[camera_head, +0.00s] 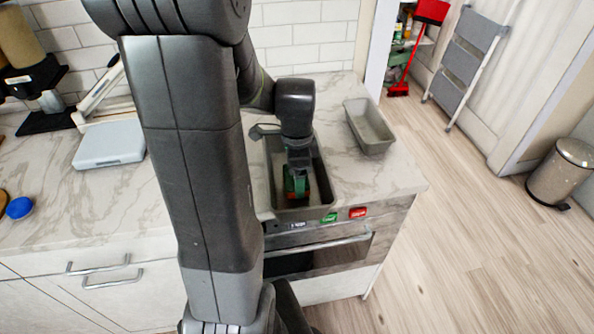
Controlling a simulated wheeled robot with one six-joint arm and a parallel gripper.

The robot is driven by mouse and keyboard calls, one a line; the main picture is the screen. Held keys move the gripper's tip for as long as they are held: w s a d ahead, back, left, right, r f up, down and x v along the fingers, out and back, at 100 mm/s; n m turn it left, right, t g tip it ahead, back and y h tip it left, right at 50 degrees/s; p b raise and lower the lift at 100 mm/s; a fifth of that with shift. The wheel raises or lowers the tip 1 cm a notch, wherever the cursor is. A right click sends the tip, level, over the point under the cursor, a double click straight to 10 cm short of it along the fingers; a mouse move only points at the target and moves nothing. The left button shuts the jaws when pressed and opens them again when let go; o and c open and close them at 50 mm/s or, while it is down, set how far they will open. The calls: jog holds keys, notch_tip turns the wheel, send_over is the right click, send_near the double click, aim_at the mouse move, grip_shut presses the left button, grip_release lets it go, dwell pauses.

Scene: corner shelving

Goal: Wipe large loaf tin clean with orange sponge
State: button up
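A small orange and green block, apparently the orange sponge (294,195), shows at the gripper's tip inside the tin.
A white appliance (109,143) and a blue round item (19,208) are on the left counter. Open floor, a step ladder (470,56) and a bin (562,172) lie to the right.

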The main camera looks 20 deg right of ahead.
jog(key=shift+w, duration=0.4)
notch_tip(320, 180, up, 11)
jog(key=p, duration=0.9)
jog(key=shift+s, duration=0.1)
dwell(0.4)
